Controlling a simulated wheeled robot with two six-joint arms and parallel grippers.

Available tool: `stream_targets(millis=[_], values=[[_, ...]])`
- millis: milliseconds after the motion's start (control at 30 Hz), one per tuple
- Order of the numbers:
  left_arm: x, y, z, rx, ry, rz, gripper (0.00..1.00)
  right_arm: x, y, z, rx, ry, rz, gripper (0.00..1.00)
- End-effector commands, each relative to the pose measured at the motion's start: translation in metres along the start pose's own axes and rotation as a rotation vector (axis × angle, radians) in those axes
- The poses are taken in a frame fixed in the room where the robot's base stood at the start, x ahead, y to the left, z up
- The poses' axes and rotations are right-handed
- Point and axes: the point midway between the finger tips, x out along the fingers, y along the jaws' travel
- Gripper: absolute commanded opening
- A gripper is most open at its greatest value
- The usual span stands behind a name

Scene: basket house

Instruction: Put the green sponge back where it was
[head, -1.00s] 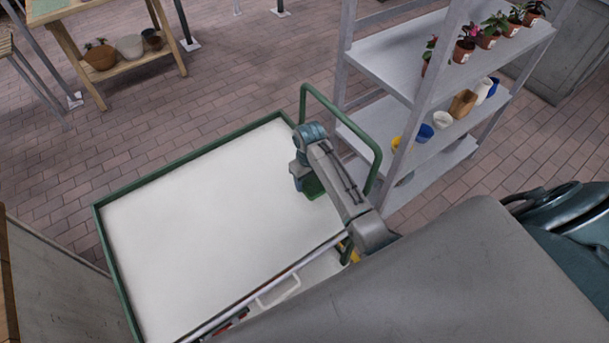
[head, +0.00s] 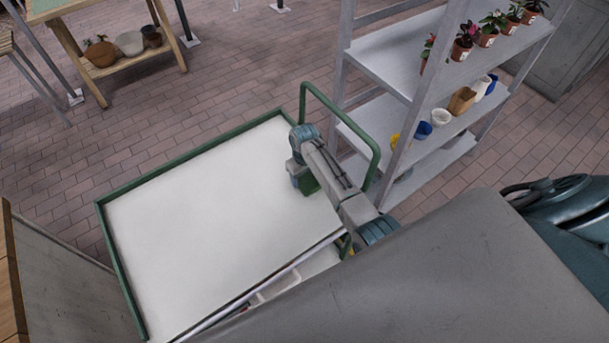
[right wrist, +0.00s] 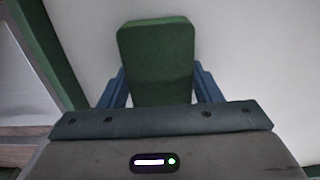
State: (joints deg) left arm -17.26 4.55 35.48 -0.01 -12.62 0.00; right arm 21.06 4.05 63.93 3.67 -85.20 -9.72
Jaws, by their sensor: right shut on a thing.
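The green sponge (right wrist: 157,60) is between the blue fingers of my right gripper (right wrist: 160,85) in the right wrist view. The gripper is shut on it. In the head view, only a small green part of the sponge (head: 309,185) shows beside my right gripper (head: 302,180), low over the right part of the white cart top (head: 200,220). I cannot tell whether the sponge touches the top. My left gripper is not in view.
The cart has a raised green rim (head: 120,265) and a green handle (head: 345,118) at its right end. A grey shelf (head: 385,55) with potted plants and cups stands beyond the handle. The white top is otherwise clear.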

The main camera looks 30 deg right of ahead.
Motion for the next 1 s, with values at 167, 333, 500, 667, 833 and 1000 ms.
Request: stream_targets(millis=[167, 333, 500, 667, 833, 1000], values=[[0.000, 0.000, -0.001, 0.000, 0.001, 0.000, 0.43, 0.000, 0.000, 0.000, 0.000, 0.000, 0.000, 0.80], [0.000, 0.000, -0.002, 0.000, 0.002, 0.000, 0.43, 0.000, 0.000, 0.000, 0.000, 0.000, 0.000, 0.80], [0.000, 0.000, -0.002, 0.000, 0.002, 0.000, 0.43, -0.006, 0.000, -0.001, 0.000, 0.002, 0.000, 0.80], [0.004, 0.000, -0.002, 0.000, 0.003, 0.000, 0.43, -0.029, 0.000, -0.001, 0.000, 0.004, 0.001, 0.80], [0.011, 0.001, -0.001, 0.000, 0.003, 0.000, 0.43, -0.067, 0.000, -0.001, 0.000, 0.006, 0.001, 0.80], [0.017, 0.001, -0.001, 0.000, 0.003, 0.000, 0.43, -0.099, 0.000, -0.001, 0.001, 0.004, 0.000, 0.80]])
